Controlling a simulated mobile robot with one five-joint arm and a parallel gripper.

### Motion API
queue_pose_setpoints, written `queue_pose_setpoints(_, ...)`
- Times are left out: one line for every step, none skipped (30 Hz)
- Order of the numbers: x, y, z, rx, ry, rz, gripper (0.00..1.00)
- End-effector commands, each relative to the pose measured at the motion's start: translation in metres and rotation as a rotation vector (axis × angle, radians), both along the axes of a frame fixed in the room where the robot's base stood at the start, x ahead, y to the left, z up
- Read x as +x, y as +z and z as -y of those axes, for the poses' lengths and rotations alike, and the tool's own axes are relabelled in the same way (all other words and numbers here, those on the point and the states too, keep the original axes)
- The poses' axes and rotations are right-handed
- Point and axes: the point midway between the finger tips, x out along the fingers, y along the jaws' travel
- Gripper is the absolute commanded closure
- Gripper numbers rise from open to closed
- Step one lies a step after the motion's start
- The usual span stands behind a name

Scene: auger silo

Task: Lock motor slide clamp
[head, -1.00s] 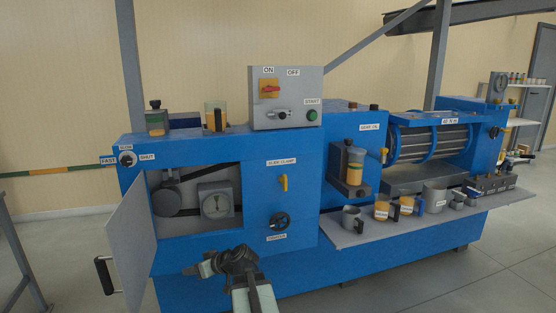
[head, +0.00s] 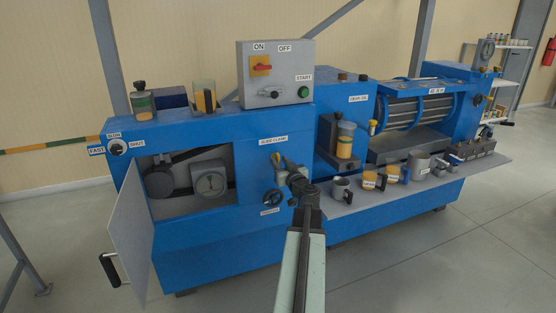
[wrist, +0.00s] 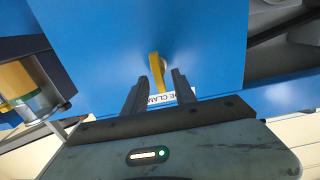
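The slide clamp lever (head: 286,162) is a small yellow handle on the blue front panel, under a white label (head: 273,140). My gripper (head: 292,177) is in front of that panel at the lever and partly hides it in the head view. In the wrist view the lever (wrist: 156,72) shows between the two dark fingers of my gripper (wrist: 160,77), closer to the left finger. A gap shows on its right, so the fingers are open. I cannot tell whether the left finger touches it. The label (wrist: 165,99) is partly hidden behind the fingers.
A dark handwheel (head: 273,197) sits just below the lever. The grey door (head: 130,235) stands open at the left beside the gauge recess. A shelf (head: 420,185) with several mugs juts out at the right. A control box (head: 275,75) is above.

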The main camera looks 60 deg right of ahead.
Motion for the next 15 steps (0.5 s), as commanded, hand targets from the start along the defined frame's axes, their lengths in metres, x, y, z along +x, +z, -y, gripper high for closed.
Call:
queue_pose_setpoints(0.01,0.0,0.009,0.0,0.002,0.0,0.67)
queue_pose_setpoints(0.014,0.0,0.012,0.0,0.001,0.0,0.67)
queue_pose_setpoints(0.018,0.0,0.015,0.0,0.001,0.0,0.67)
queue_pose_setpoints(0.02,0.0,0.017,0.0,0.001,0.0,0.67)
queue_pose_setpoints(0.022,0.0,0.018,0.0,0.0,0.0,0.67)
queue_pose_setpoints(0.024,0.0,0.019,0.0,0.0,0.0,0.67)
queue_pose_setpoints(0.024,0.0,0.019,0.0,0.0,0.0,0.67)
queue_pose_setpoints(0.024,0.0,0.019,0.0,-0.001,0.0,0.67)
queue_pose_setpoints(0.024,0.0,0.019,0.0,-0.001,0.0,0.67)
queue_pose_setpoints(0.024,0.0,0.018,0.0,-0.001,0.0,0.67)
queue_pose_setpoints(0.024,0.0,0.018,0.0,-0.001,0.0,0.67)
queue_pose_setpoints(0.023,0.0,0.018,0.0,-0.001,0.0,0.67)
queue_pose_setpoints(0.023,0.0,0.018,0.0,-0.001,0.0,0.73)
queue_pose_setpoints(0.023,0.0,0.018,0.0,-0.001,0.0,0.81)
queue_pose_setpoints(0.023,0.0,0.018,0.0,-0.001,0.0,0.92)
